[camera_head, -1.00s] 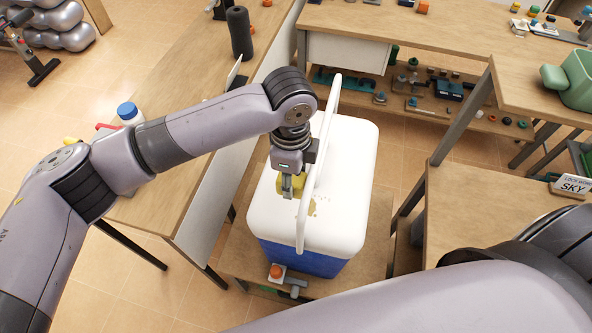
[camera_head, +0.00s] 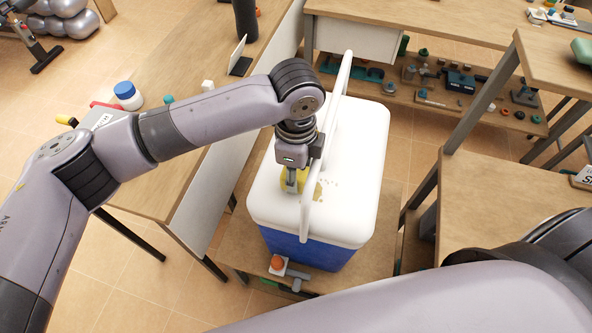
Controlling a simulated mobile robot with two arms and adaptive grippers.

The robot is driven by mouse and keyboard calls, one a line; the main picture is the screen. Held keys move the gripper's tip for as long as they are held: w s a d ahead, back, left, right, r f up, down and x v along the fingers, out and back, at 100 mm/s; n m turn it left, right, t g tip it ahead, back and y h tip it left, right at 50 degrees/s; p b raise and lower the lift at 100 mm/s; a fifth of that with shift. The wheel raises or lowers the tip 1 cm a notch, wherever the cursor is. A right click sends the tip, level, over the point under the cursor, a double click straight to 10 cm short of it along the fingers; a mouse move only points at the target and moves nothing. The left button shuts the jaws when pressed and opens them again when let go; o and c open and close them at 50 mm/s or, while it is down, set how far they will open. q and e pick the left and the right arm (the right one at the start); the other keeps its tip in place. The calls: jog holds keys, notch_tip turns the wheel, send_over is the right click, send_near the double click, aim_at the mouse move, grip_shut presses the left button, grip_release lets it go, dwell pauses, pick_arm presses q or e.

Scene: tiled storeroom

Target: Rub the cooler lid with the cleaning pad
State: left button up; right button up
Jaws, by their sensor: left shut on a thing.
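The cooler (camera_head: 322,251) has a blue body and a white lid (camera_head: 351,207), and stands on a low wooden platform. Its white handle (camera_head: 340,93) stands up across the lid. My left gripper (camera_head: 291,188) points down over the left part of the lid, beside the handle. It is shut on a yellow cleaning pad (camera_head: 303,181), which is at the lid surface and partly hidden by the fingers and handle. Brownish-yellow specks of dirt (camera_head: 318,190) show on the lid just right of the handle. My right arm crosses the lower right; its gripper is out of view.
A wooden table (camera_head: 181,120) on the left holds a blue-capped white jar (camera_head: 128,97). A bench with a lower shelf (camera_head: 394,97) of small parts stands behind. Another wooden table (camera_head: 500,195) is at the right. An orange-topped item (camera_head: 277,263) lies before the cooler.

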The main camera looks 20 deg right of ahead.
pick_arm(q)
jog(key=shift+f, duration=0.15)
pick_arm(e)
jog(key=shift+a, duration=0.3)
pick_arm(q)
jog(key=shift+f, duration=0.25)
pick_arm(e)
jog(key=shift+a+f, duration=0.1)
jog(key=shift+f, duration=0.05)
pick_arm(q)
jog(key=shift+d, duration=0.1)
pick_arm(e)
jog(key=shift+s, duration=0.1)
